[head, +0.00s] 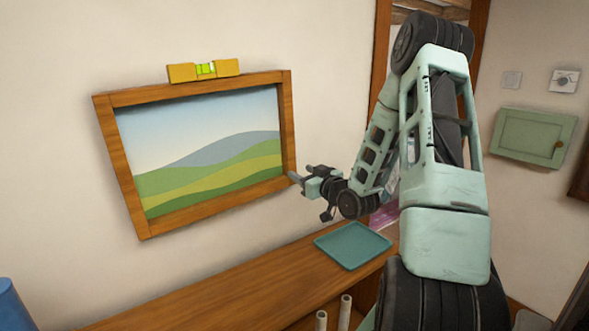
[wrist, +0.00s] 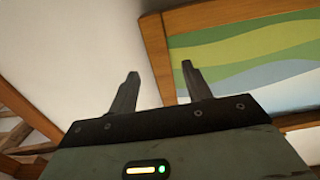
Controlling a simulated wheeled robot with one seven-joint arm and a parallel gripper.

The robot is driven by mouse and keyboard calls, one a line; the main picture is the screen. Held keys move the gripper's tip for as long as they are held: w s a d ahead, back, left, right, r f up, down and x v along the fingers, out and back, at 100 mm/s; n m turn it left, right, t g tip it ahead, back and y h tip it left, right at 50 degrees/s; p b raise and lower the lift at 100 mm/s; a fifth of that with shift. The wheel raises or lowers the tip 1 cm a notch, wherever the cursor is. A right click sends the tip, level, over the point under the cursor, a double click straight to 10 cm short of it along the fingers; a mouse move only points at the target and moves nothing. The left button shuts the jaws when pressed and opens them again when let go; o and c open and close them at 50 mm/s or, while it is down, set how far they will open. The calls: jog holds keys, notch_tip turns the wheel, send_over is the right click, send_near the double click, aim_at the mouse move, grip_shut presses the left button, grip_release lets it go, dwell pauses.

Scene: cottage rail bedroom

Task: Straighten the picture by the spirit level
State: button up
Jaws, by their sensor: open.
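The picture (head: 205,175) hangs on the wall in a wooden frame (head: 110,140), showing green hills and a blue sky. A yellow spirit level (head: 182,73) with a green vial (head: 206,69) sits on its top edge. In the head view the frame looks tilted, but perspective makes the true angle hard to tell. I cannot read the bubble. My gripper (head: 297,177) is at the frame's right side, near its lower half. In the wrist view my gripper (wrist: 158,80) is open and empty, its right finger close to the frame edge (wrist: 156,50). I cannot tell whether they touch.
A wooden shelf top (head: 235,280) runs below the picture, with a teal tray (head: 353,245) at its right end. A blue object (head: 12,305) stands at the lower left. A small green cabinet (head: 533,137) hangs on the right wall. The wall left of the picture is clear.

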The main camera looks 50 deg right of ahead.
aim_at(293, 168)
jog(key=x, duration=0.5)
jog(key=shift+p, duration=0.3)
